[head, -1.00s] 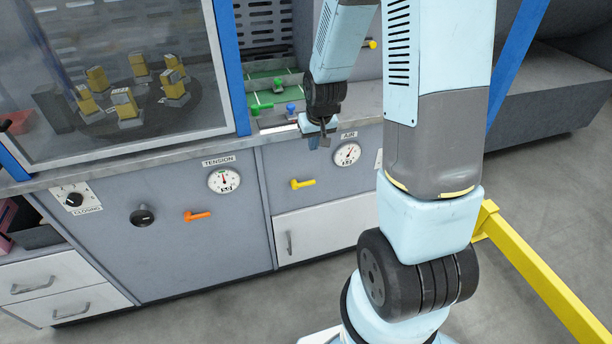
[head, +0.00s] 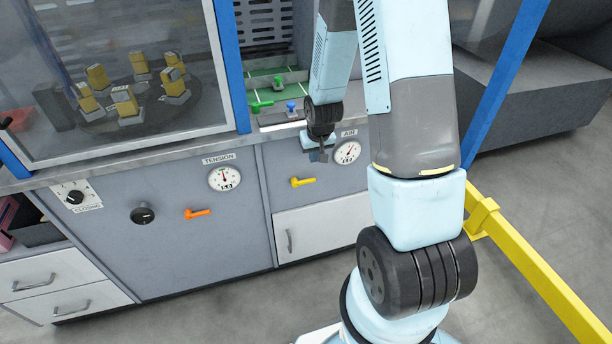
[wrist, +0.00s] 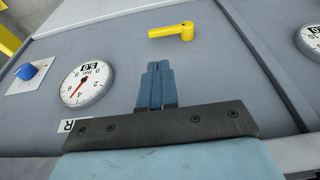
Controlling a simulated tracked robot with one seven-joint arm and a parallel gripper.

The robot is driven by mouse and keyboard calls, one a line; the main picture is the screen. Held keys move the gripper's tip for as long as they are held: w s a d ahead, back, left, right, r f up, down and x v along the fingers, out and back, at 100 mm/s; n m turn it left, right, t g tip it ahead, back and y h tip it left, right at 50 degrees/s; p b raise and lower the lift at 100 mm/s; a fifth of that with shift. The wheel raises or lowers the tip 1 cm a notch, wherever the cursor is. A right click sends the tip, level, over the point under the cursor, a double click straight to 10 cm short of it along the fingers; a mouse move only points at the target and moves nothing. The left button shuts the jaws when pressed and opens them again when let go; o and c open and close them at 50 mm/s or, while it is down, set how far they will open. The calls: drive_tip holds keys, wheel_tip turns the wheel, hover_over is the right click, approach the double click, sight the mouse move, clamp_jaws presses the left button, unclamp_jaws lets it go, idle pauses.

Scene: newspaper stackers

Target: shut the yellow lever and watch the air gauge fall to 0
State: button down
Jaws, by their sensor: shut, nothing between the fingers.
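The yellow lever (head: 303,182) is on the grey cabinet front, its handle lying about level and pointing right in the head view. In the wrist view the yellow lever (wrist: 172,31) is just beyond my fingertips, apart from them. The air gauge (head: 347,152) is a white dial up and right of the lever. It also shows in the wrist view (wrist: 87,83), with a red needle well off zero and a small display that seems to read 5.0. My gripper (head: 321,156) is shut and empty, above and slightly right of the lever; its fingertips (wrist: 158,66) are together.
An orange lever (head: 198,214), a tension gauge (head: 224,179) and a black knob (head: 142,215) are to the left. A blue knob (wrist: 27,71) shows in the wrist view. The worktop edge (head: 170,151) juts above the panel. A yellow rail (head: 540,271) stands at right.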

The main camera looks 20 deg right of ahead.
sight(310, 179)
drive_tip(key=x, duration=1.2)
drive_tip(key=shift+s, duration=0.1)
